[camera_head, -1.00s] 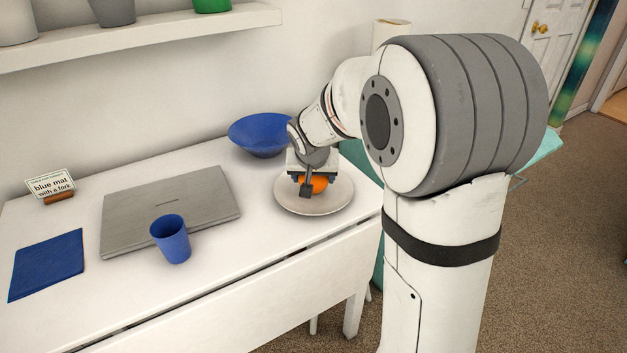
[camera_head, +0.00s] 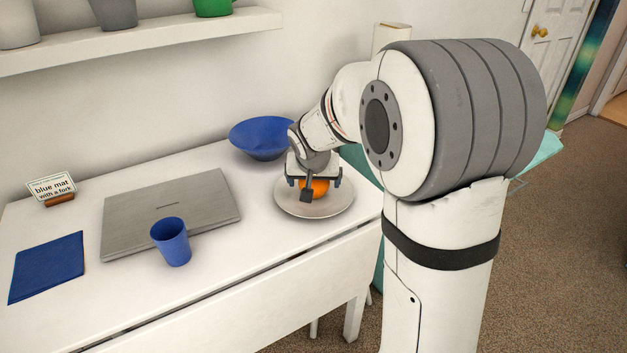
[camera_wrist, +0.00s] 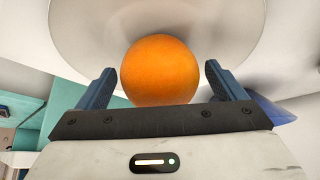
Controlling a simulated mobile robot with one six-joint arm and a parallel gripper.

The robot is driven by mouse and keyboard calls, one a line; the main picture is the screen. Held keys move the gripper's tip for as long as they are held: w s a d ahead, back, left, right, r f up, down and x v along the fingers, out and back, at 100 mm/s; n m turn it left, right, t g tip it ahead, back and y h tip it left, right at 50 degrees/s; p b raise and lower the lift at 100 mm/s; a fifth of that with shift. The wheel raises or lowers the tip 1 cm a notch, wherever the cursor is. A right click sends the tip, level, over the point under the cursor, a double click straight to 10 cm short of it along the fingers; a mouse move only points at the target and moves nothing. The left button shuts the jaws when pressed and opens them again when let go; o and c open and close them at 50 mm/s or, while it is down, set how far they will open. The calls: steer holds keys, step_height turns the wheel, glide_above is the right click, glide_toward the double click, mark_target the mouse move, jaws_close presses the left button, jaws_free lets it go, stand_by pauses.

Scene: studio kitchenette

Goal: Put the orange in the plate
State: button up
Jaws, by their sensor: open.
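The orange (camera_head: 320,187) sits on the pale round plate (camera_head: 322,210) at the right end of the white table. It also shows in the wrist view (camera_wrist: 160,70), between my two fingers, with a gap on each side. The plate fills the upper part of the wrist view (camera_wrist: 85,30). My gripper (camera_head: 313,188) is just over the plate, around the orange, with its fingers spread. In the wrist view my open gripper (camera_wrist: 160,80) touches the orange with neither finger. Part of the orange is hidden behind my gripper in the head view.
A blue bowl (camera_head: 262,137) stands behind the plate. A grey laptop (camera_head: 150,215), a blue cup (camera_head: 171,243), a blue mat (camera_head: 47,267) and a small sign (camera_head: 52,187) are to the left. The table front between cup and plate is clear.

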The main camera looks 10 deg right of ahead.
steer(key=p+v, duration=0.2)
steer(key=v, duration=1)
steer(key=s+f+n+g, duration=0.1)
steer(key=s+f+g, duration=0.1)
steer(key=s, duration=0.9)
steer(key=s+d+f+n+g+y, duration=0.1)
steer(key=s+f, duration=0.4)
steer(key=s, duration=0.6)
steer(key=shift+s+d+f+n+g+y, duration=0.2)
steer(key=shift+s+f+n+g+y, duration=0.1)
steer(key=shift+n+g, duration=0.3)
